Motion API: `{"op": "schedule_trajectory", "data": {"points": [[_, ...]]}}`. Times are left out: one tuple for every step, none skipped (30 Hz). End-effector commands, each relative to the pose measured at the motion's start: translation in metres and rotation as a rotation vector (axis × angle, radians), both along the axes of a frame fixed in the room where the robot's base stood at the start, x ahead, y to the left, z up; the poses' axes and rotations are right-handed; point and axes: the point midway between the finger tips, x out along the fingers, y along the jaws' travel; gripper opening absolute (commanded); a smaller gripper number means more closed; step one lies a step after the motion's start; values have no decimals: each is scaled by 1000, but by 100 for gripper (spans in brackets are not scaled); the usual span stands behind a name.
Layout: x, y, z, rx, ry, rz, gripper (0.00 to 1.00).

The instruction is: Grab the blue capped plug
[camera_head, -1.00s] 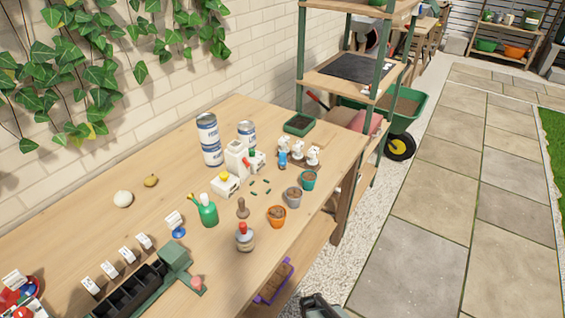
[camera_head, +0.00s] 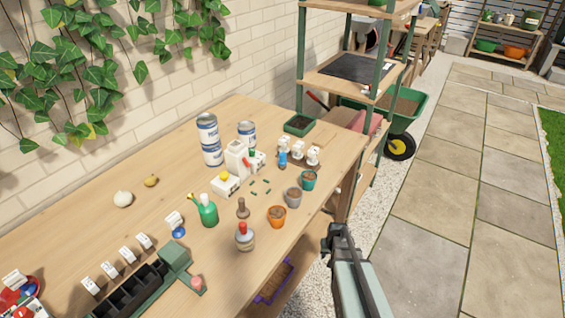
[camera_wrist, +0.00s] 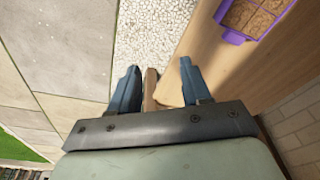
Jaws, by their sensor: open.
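A small blue piece (camera_head: 282,158) stands on the wooden bench just in front of a row of white-topped items; it may be the blue capped plug, but it is too small to tell. Another blue piece (camera_head: 179,232), low and round with a white tag above it, stands left of the green bottle. My gripper (camera_head: 338,236) is off the bench's right edge, well away from both blue pieces. In the wrist view my gripper (camera_wrist: 157,80) is open and empty, its two dark blue fingers apart. Neither blue piece shows in the wrist view.
An orange pot (camera_head: 277,217), a grey pot (camera_head: 293,198) and a teal pot (camera_head: 308,180) line the bench's right side. A red-capped bottle (camera_head: 245,238) and a green bottle (camera_head: 207,211) stand nearby. A purple tray (camera_wrist: 232,34) lies below. The back left bench is mostly clear.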

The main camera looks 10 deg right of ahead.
Motion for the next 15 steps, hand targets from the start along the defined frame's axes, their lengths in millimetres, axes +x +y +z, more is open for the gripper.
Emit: {"op": "schedule_trajectory", "data": {"points": [[26, -21, 12, -15, -51, -21, 48], [37, -31, 20, -24, -77, -30, 48], [52, -46, 31, -36, -115, -45, 48], [63, -57, 39, -45, -142, -55, 48], [74, -68, 48, -55, -170, -65, 48], [87, -84, 60, -68, -206, -79, 48], [98, -95, 70, -79, -234, -89, 48], [107, -107, 79, -89, -260, -100, 48], [120, -123, 93, -104, -297, -113, 48], [128, -136, 104, -116, -323, -122, 48], [137, -149, 115, -128, -350, -133, 48], [148, -165, 130, -144, -385, -146, 48], [155, -178, 142, -156, -412, -156, 48], [162, -191, 154, -169, -437, -165, 48], [172, -208, 171, -187, -472, -177, 48]]}}
